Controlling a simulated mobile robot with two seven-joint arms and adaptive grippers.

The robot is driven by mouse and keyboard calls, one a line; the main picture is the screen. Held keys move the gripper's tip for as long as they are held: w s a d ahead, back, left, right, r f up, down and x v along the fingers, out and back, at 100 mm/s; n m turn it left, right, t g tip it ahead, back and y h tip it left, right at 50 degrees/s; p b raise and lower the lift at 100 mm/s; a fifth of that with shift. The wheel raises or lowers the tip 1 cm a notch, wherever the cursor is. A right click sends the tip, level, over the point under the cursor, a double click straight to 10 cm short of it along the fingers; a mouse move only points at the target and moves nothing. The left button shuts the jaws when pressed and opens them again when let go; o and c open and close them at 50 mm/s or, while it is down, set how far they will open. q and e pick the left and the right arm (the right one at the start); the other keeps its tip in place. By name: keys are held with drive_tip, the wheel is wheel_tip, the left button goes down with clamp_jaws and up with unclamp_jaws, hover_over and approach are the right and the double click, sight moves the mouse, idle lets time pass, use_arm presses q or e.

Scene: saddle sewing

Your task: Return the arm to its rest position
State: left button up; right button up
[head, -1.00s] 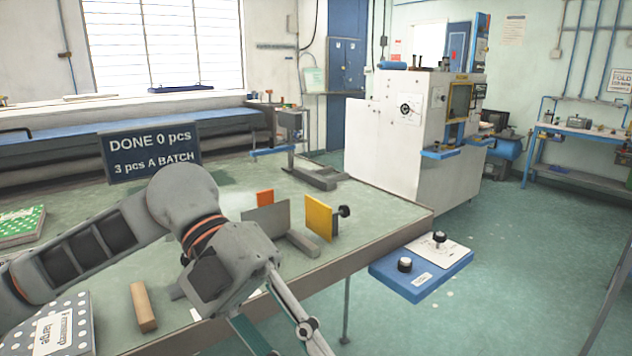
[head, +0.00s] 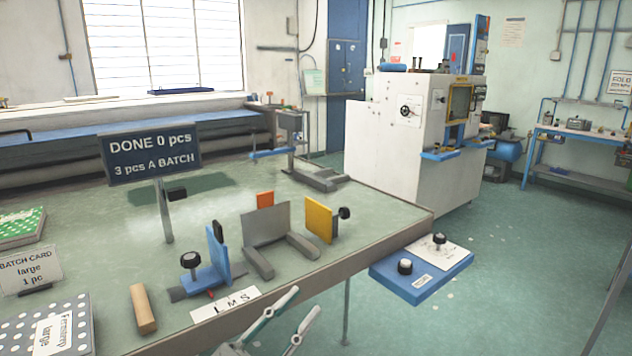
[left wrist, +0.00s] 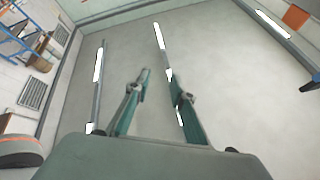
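My left gripper (head: 306,300) shows at the bottom of the head view, in front of the table's front edge, with its fingertips pointing up. Its two fingers are apart with nothing between them. In the left wrist view the same gripper (left wrist: 157,75) is open and empty against the ceiling, with long light strips beyond it. The rest of the left arm is below the head view's frame. My right gripper is in neither view.
On the table (head: 370,235) stand a blue fixture (head: 207,278), a grey angled plate (head: 266,227), a yellow plate (head: 319,220), a wooden block (head: 143,309) and a sign (head: 150,152). A blue control box (head: 422,275) juts from the table's front edge.

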use_arm(q)
drive_tip(key=s+a+f+n+y, duration=0.1)
drive_tip(key=a+f+n+y, duration=0.4)
drive_tip(key=f, duration=0.6)
drive_tip(key=s+a+f+n+y, duration=0.1)
drive_tip(key=a+f+n+y, duration=0.4)
drive_tip(key=f, duration=0.6)
drive_tip(key=s+a+f+g+y, duration=0.2)
drive_tip(key=s+a+f, duration=0.1)
drive_tip(key=s+f, duration=0.4)
drive_tip(key=s+a+f+g+y, duration=0.3)
drive_tip(key=s+f, duration=0.4)
drive_tip(key=f, duration=0.5)
drive_tip(key=shift+s+a+y, duration=0.3)
drive_tip(key=shift+s+a, duration=0.1)
drive_tip(key=shift+a, duration=0.1)
